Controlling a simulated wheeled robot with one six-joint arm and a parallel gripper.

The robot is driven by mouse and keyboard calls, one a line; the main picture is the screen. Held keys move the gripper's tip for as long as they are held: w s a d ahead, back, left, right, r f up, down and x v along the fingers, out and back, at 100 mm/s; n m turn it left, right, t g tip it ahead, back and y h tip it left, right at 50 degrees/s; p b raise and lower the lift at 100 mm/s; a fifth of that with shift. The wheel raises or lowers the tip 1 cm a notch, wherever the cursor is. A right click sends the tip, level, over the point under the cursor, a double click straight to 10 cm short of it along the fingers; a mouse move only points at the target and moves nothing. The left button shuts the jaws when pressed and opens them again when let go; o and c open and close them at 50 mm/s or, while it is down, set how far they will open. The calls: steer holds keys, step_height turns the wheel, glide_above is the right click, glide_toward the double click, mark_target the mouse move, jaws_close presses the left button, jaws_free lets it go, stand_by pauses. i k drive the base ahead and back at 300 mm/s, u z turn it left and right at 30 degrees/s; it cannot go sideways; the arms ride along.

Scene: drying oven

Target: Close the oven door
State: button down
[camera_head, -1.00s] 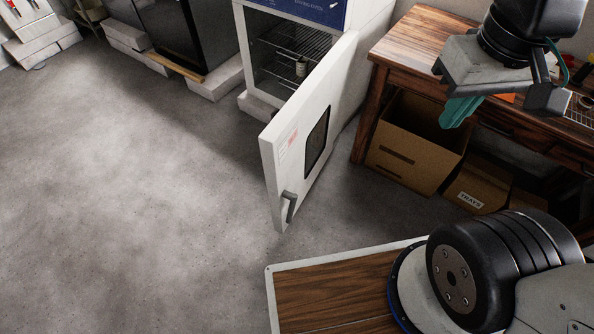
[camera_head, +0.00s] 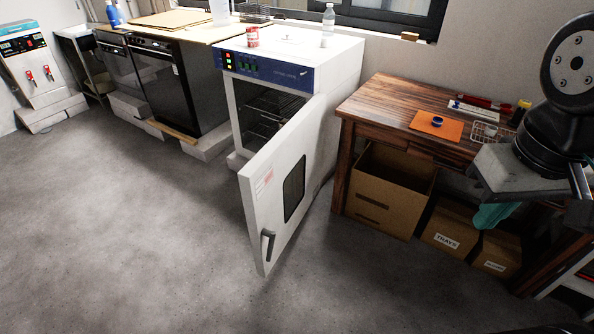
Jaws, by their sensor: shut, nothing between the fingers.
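The white drying oven (camera_head: 335,75) stands against the wall with a blue control panel (camera_head: 262,68) on its front. Its door (camera_head: 278,198) stands wide open, swung out toward me, with a dark window and a grey handle (camera_head: 268,246) near its lower free edge. Wire racks (camera_head: 262,113) show inside, partly hidden by the door. My gripper (camera_head: 492,216), with teal fingers, is at the right in front of the wooden table, well apart from the door. Its fingers are shut and empty, and partly hidden by the gripper's body.
A wooden table (camera_head: 385,100) stands right of the oven, with cardboard boxes (camera_head: 390,190) beneath it. A red can (camera_head: 252,36) and a bottle (camera_head: 328,18) stand on the oven. A black appliance (camera_head: 163,80) stands left. The floor left of the door is clear.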

mark_target(280, 183)
steer(key=z, duration=0.35)
steer(key=i, duration=1.15)
steer(key=u, duration=0.5)
